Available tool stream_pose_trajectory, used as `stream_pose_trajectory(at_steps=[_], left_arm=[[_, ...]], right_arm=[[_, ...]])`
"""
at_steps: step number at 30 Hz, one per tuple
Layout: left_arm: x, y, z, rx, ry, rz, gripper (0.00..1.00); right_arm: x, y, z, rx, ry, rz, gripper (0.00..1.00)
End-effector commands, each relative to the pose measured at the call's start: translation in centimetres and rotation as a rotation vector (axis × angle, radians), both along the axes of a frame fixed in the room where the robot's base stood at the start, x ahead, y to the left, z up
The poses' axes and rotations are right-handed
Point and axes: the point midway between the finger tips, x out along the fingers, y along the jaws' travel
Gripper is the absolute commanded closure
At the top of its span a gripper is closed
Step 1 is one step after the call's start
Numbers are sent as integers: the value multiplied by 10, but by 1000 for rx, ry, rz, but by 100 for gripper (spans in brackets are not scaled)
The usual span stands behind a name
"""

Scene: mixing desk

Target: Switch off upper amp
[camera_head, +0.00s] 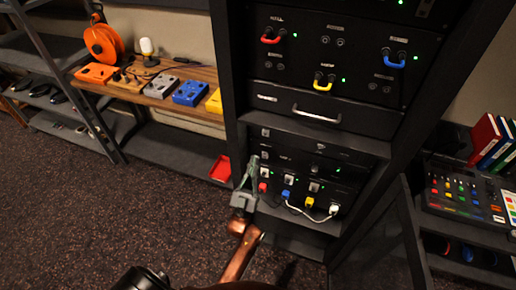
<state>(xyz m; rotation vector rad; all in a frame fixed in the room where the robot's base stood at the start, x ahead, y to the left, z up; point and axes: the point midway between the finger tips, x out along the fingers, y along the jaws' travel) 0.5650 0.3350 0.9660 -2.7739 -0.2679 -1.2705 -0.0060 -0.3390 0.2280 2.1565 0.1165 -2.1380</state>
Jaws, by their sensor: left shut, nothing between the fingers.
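A dark equipment rack (232,100) stands in the middle of the head view. Its lower bay holds black units with small switches and lit green lights; an upper panel (315,150) sits above a lower panel (345,192) with coloured plugs. I cannot tell for certain which unit is the upper amp, or read its switch position. My left gripper (253,164) is shut and empty, pointing up at the left edge of this lower bay. It covers part of the units' left end; contact cannot be told. My right gripper is not in view.
Above, a large panel (350,60) carries red, yellow and blue cables, over a drawer with a metal handle (316,114). A white cable (300,211) hangs low. A pedal shelf (150,90) stands left, a mixer (465,190) right. Open carpet lies front left.

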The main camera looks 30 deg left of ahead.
Motion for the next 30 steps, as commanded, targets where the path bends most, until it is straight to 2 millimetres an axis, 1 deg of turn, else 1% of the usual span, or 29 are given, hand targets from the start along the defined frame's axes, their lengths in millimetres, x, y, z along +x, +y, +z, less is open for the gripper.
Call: stream_pose_trajectory(at_steps=[1,3,9,26,29,30], left_arm=[[-7,-1,-6,-1,3,1,100],[-14,-2,-11,0,2,2,100],[-24,-5,-18,0,-1,0,100],[-24,-5,-19,0,1,0,100],[-19,-6,-31,-2,37,-7,100],[-15,-7,-43,-3,71,-15,100]], right_arm=[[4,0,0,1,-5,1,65],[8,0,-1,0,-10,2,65],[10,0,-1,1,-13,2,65],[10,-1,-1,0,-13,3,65],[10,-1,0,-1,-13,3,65],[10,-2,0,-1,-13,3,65]])
